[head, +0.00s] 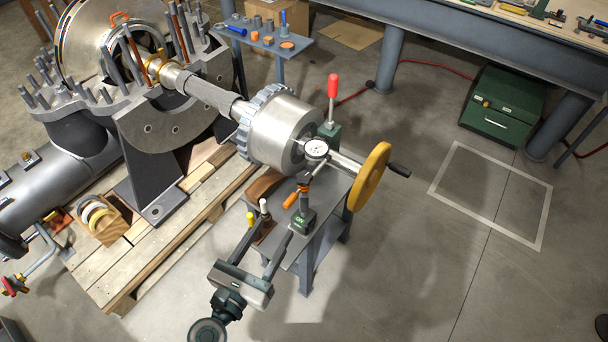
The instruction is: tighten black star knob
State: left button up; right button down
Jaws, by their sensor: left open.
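My left gripper (272,233) reaches up from the bottom of the head view. Its two fingers are apart, with nothing seen held between them. Its tips are at the near side of a small grey stand table (342,192), just left of a dial gauge stand. The stand has a green base (302,220), a post with a small dark clamp part and an orange handle (291,201), and a white-faced dial gauge (316,149). The black star knob is too small to make out for certain; the dark clamp part may be it. My right gripper is not in view.
A shaft with a steel drum (282,130) and a yellow handwheel (370,177) passes above the stand table. A red-topped lever (332,88) stands behind. The large casing (165,125) and wooden pallet (160,250) fill the left. Floor at right is clear up to a green cabinet (503,107).

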pick_arm(q)
jog(key=shift+r+m, duration=0.3)
jog(key=shift+r, duration=0.25)
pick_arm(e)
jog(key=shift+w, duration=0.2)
pick_arm(q)
jog(key=p, duration=0.3)
send_near(300, 184)
jog(key=x, duration=1)
jog(key=shift+w, duration=0.15)
jog(key=shift+x, duration=0.95)
jog(key=shift+d, duration=0.1)
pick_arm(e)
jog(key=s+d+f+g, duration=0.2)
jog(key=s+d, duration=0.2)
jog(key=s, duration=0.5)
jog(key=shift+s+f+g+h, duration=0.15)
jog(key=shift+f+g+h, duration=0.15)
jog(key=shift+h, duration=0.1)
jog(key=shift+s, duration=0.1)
